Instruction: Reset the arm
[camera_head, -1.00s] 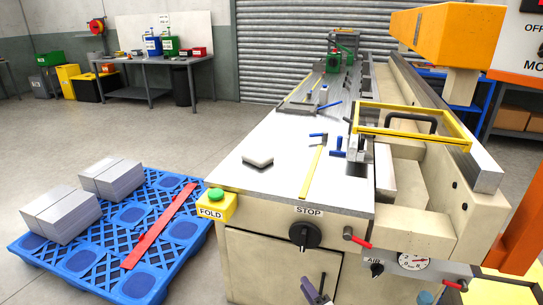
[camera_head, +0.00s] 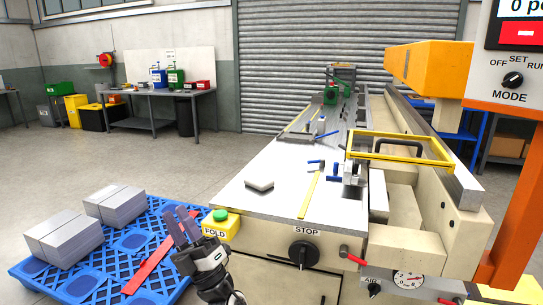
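My gripper (camera_head: 181,228) is at the lower middle left in the head view, pointing up, just left of the green FOLD button (camera_head: 220,215) on its yellow box. It overlaps the blue pallet's right side in the picture. Its grey fingers look spread apart with nothing between them. The dark wrist and arm run down to the bottom edge. Whether it touches the box cannot be told.
The machine's bench (camera_head: 283,202) holds a small pale block (camera_head: 259,184) and a yellow strip (camera_head: 309,195). A black STOP knob (camera_head: 303,254) is on its front. The blue pallet (camera_head: 92,270) bears stacked grey sheets (camera_head: 64,237) and a red strip. Floor behind the pallet is clear.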

